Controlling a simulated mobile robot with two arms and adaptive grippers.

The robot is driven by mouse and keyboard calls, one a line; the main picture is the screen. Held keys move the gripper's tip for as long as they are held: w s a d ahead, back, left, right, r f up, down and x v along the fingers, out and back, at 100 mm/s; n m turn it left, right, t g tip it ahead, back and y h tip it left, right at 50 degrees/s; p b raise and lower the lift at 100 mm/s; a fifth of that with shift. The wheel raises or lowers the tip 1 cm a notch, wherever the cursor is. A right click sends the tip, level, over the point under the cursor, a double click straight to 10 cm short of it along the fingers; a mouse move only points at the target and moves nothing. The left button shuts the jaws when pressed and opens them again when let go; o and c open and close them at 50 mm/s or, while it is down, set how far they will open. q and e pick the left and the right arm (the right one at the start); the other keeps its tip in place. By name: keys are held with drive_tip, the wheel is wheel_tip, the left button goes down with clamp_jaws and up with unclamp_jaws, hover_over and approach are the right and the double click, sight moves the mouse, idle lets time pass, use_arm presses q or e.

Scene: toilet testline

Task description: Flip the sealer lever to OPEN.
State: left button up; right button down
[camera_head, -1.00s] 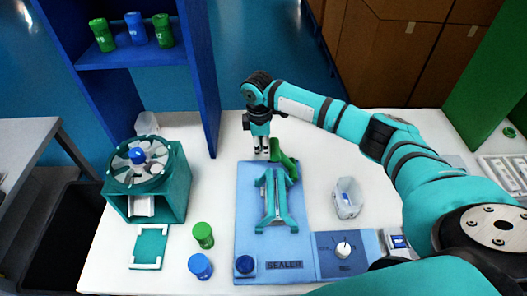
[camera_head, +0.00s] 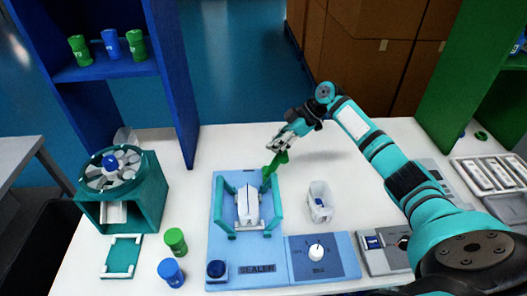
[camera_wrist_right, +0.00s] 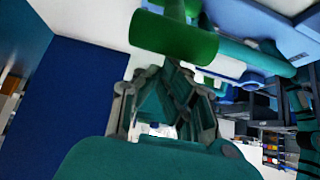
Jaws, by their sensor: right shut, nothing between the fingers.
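The sealer (camera_head: 257,269) is a light-blue base plate with teal clamp arms, and its arms stand spread apart around a white packet (camera_head: 248,206). The green lever (camera_head: 274,166) rises at the sealer's back right, tilted up to the right. My right gripper (camera_head: 281,146) is shut and empty at the lever's upper end; whether it touches cannot be told. In the right wrist view the green lever (camera_wrist_right: 175,38) appears large, just beyond my right gripper's fingers (camera_wrist_right: 168,125). My left gripper is not in view.
A small clear bin (camera_head: 320,203) stands right of the sealer. A dial panel (camera_head: 318,254) adjoins the plate. Green (camera_head: 175,242) and blue (camera_head: 171,272) capped bottles and a teal rotor machine (camera_head: 150,195) are at the left. The table behind the sealer is clear.

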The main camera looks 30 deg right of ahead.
drive_tip(key=shift+s+d+f+t+y+b, duration=0.15)
drive_tip(key=shift+s+d+f+y+b, duration=0.1)
drive_tip(key=shift+d+b, duration=0.15)
drive_tip(key=shift+s+d+f+t+y+b, duration=0.15)
drive_tip(key=shift+d+y+b, duration=0.15)
drive_tip(key=shift+d+b, duration=0.15)
drive_tip(key=shift+s+d+f+t+y+b, duration=0.15)
drive_tip(key=shift+d+f+y+b, duration=0.1)
drive_tip(key=shift+d+b, duration=0.15)
drive_tip(key=shift+s+d+b, duration=0.2)
drive_tip(key=shift+d+b, duration=0.1)
drive_tip(key=shift+b, duration=0.15)
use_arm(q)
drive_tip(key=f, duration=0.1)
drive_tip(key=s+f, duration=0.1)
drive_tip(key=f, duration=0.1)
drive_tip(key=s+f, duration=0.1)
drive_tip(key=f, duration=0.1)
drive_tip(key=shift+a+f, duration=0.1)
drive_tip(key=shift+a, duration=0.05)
use_arm(e)
drive_tip(key=shift+s+d, duration=0.1)
drive_tip(key=shift+d, duration=0.05)
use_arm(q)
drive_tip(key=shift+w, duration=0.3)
use_arm(e)
drive_tip(key=shift+f, duration=0.1)
